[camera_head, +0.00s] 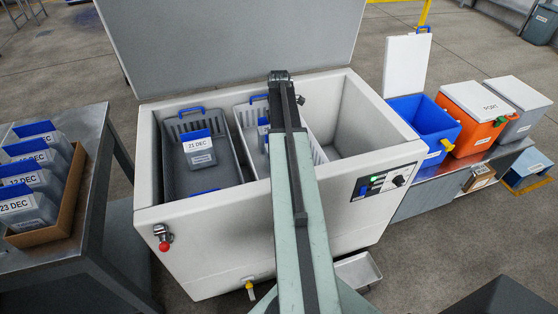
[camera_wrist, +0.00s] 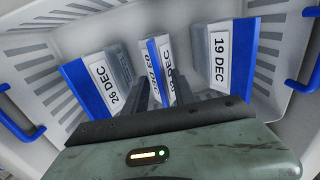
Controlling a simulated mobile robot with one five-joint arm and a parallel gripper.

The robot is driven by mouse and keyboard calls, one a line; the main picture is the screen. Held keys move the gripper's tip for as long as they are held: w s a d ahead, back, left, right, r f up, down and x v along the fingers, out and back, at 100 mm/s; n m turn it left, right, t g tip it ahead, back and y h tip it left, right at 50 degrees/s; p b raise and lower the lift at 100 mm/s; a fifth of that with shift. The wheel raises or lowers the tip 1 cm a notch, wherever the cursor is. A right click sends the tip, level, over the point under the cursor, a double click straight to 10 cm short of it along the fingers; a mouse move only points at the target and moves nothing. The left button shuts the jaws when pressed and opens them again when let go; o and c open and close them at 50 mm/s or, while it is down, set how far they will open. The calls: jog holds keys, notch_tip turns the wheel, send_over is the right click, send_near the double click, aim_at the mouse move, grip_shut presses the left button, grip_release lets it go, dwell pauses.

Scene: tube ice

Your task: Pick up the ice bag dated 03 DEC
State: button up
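In the wrist view, a narrow bag with a blue edge (camera_wrist: 158,78) stands in the middle of a white basket (camera_wrist: 275,45). Its steep label is partly hidden; "DEC" shows, but I cannot read the day surely. My gripper (camera_wrist: 163,88) has its two dark fingers apart, one on each side of this bag; I see no clear grip. A bag reading 26 DEC (camera_wrist: 108,80) leans at left and one reading 19 DEC (camera_wrist: 220,58) stands at right. In the head view, my arm hides most of the white basket (camera_head: 243,114) and my gripper.
The basket sits in an open white chest freezer (camera_head: 205,240). A grey basket (camera_head: 172,165) beside it holds a bag reading 21 DEC (camera_head: 199,150). Several bags stand in a brown box (camera_head: 72,195) on the left table. Coolers, one orange (camera_head: 470,115), stand at right.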

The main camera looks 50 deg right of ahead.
jog(key=shift+r, duration=0.1)
grip_shut()
dwell(1.2)
